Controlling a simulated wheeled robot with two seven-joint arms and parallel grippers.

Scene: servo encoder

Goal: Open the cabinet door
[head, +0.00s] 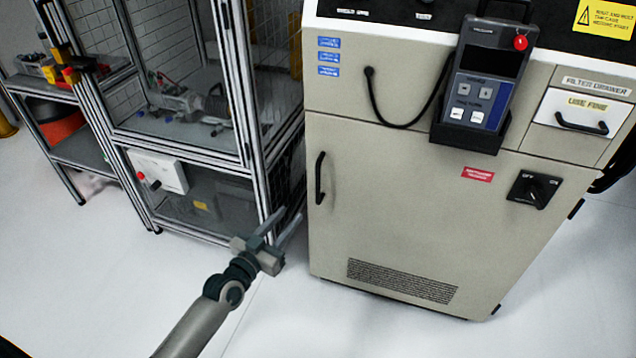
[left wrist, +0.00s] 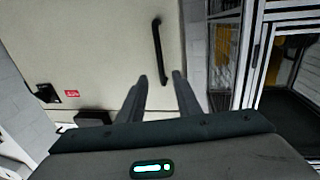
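The beige cabinet (head: 400,220) stands right of centre in the head view, with its front door closed. A black vertical door handle (head: 320,178) is on the door's left side; it also shows in the left wrist view (left wrist: 159,50), just beyond the fingertips. My left gripper (head: 288,226) is left of and below the handle in the head view, apart from it. Its two fingers are spread with nothing between them, as the left wrist view (left wrist: 160,78) also shows. My right gripper is not in view.
A metal-framed cage (head: 245,90) stands close to the cabinet's left side. A handheld controller (head: 480,85) hangs on the cabinet front with a looping cable. A black rotary switch (head: 535,188) and a filter drawer (head: 580,113) are at right. The floor in front is clear.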

